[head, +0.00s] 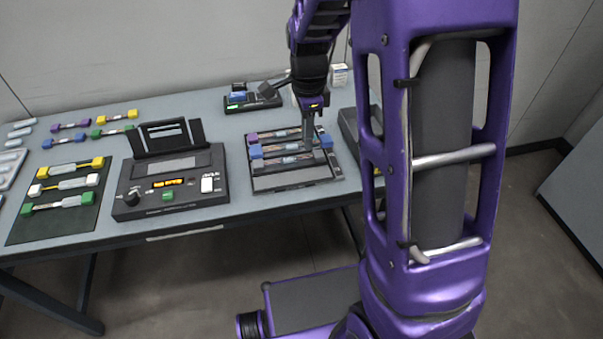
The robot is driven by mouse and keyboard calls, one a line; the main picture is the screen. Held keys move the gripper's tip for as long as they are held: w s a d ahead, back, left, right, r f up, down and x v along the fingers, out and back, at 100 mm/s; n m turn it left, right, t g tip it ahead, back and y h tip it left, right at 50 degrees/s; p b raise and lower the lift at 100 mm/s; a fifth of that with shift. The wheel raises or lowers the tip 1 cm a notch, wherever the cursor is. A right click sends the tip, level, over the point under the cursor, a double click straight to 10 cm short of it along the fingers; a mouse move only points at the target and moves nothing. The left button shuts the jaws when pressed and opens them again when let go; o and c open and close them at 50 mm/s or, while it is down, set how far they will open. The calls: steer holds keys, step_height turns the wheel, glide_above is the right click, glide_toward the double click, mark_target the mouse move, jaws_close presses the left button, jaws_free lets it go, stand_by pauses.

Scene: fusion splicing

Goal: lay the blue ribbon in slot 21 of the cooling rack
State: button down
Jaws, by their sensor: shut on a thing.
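The cooling rack (297,181) is a dark tray with light slots on the table. The slot numbers are too small to read. The fingers hide part of the ribbon.
A black splicer (168,193) with a raised lid stands left of the rack. A dark mat (62,222) holds several ribbons at the left, with more ribbons behind it. A small device (250,103) stands behind the rack. The front rack slots look empty.

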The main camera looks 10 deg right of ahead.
mark_target(307, 175)
step_height(307, 175, down, 10)
steer(key=shift+r+b, duration=0.2)
steer(key=shift+b, duration=0.65)
steer(key=shift+f, duration=0.1)
steer(key=c, duration=0.9)
jaws_free()
step_height(307, 175, up, 12)
steer(key=shift+r+p, duration=0.15)
steer(key=shift+p, duration=1)
steer(key=shift+w, duration=0.1)
